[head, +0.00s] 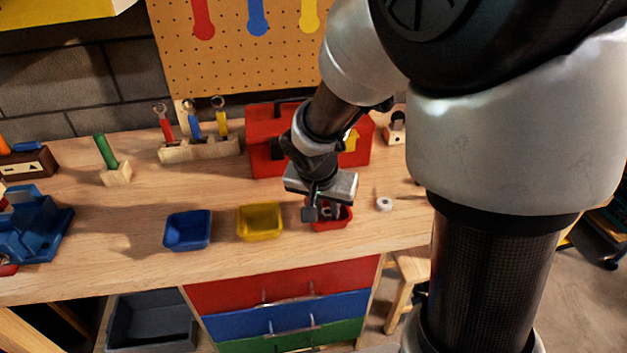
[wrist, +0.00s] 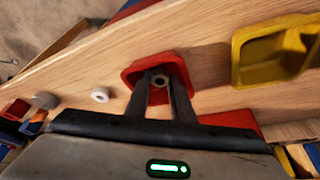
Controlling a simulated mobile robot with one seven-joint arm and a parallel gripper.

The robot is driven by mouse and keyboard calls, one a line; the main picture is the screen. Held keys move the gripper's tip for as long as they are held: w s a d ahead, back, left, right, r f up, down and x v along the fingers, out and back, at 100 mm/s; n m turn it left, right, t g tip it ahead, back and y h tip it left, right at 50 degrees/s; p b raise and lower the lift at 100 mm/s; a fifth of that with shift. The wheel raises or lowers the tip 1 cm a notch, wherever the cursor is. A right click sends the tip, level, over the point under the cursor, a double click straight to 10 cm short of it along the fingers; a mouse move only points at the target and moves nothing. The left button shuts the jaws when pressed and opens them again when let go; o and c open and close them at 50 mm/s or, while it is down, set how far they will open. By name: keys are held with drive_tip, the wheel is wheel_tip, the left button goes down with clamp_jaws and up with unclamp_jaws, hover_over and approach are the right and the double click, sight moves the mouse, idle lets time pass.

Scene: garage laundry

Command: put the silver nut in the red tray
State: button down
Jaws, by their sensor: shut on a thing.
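My gripper (head: 322,212) points down at the red tray (head: 346,219) on the workbench, in the head view. In the wrist view my gripper (wrist: 159,88) is shut on a small ring-like nut with a dark hole, the silver nut (wrist: 160,81), held between the fingertips. The fingertips and nut are over or within the red tray (wrist: 134,72); I cannot tell if the nut touches its floor. In the head view the nut is hidden by the fingers.
A yellow tray (head: 260,222) and a blue tray (head: 187,230) stand left of the red one. A pale ring (head: 384,204) lies to its right. A red toolbox (head: 265,140) stands behind. The bench front edge is close.

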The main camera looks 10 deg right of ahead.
drive_tip(key=shift+f, duration=0.15)
drive_tip(key=c, duration=1.8)
unclamp_jaws()
drive_tip(key=shift+r, duration=0.4)
drive_tip(key=p+v, duration=0.2)
drive_tip(key=v, duration=0.9)
drive_tip(key=s+d+r+n, duration=0.1)
drive_tip(key=s+r+n, duration=0.1)
drive_tip(key=s, duration=0.2)
drive_tip(key=s+r+n+t+y, duration=0.1)
drive_tip(key=s+r+n, duration=0.1)
drive_tip(key=s, duration=0.3)
drive_tip(key=s+d+r+n+y, duration=0.1)
drive_tip(key=s+r+n, duration=0.1)
drive_tip(key=s, duration=0.3)
drive_tip(key=shift+d+r+t, duration=0.15)
drive_tip(key=shift+r+t, duration=0.05)
drive_tip(key=shift+r, duration=0.25)
drive_tip(key=shift+d+r+t, duration=0.15)
drive_tip(key=shift+r+t, duration=0.05)
drive_tip(key=shift+r, duration=0.25)
